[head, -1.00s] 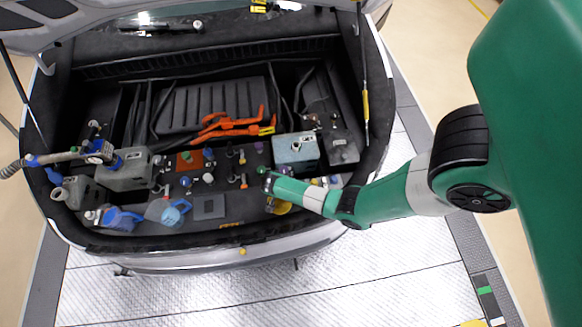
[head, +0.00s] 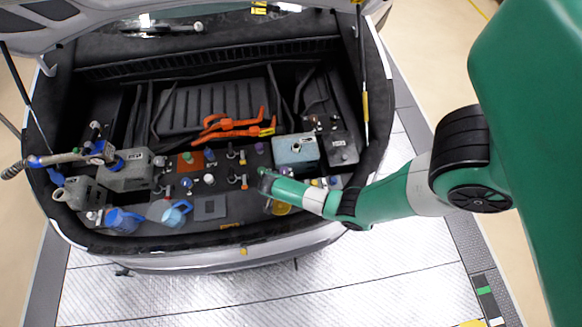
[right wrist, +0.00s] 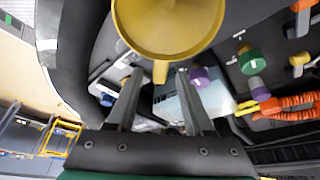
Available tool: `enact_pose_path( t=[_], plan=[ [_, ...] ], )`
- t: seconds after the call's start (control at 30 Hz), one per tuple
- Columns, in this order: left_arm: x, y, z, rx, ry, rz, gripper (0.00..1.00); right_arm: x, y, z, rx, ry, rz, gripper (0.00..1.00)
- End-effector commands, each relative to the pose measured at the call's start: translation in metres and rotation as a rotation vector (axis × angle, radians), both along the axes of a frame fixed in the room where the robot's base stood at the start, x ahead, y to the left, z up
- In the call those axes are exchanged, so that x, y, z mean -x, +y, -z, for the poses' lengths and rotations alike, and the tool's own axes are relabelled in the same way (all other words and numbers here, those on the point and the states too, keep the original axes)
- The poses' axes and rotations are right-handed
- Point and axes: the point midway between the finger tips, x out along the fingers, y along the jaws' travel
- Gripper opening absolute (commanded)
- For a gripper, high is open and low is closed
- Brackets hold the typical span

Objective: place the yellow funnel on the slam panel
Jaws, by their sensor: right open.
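The yellow funnel (head: 281,208) is at the near edge of the bay in the head view, partly hidden by my right arm. In the right wrist view the funnel (right wrist: 168,25) shows its wide bowl at the top, with its narrow stem pointing down between my fingertips. My right gripper (right wrist: 159,76) is open, with a finger on each side of the stem in the picture; contact is not clear. In the head view my right gripper (head: 265,182) is over the near-right part of the bay. The slam panel seems to be the dark near strip (head: 190,240). My left gripper is not in view.
Several caps and valves crowd the middle of the bay. A blue-grey box (head: 296,150), orange cables (head: 235,124) and a grey tank (head: 125,172) stand around them. The raised lid's struts stand at both sides.

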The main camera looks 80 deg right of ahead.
Motion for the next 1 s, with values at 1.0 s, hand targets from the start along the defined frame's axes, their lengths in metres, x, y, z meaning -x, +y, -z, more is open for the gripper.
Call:
enact_pose_path(
  t=[1.0],
  plan=[
    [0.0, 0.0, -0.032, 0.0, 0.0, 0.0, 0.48, -0.039, 0.019, -0.102, 0.068, -0.073, 0.003, 0.52]
  ],
)
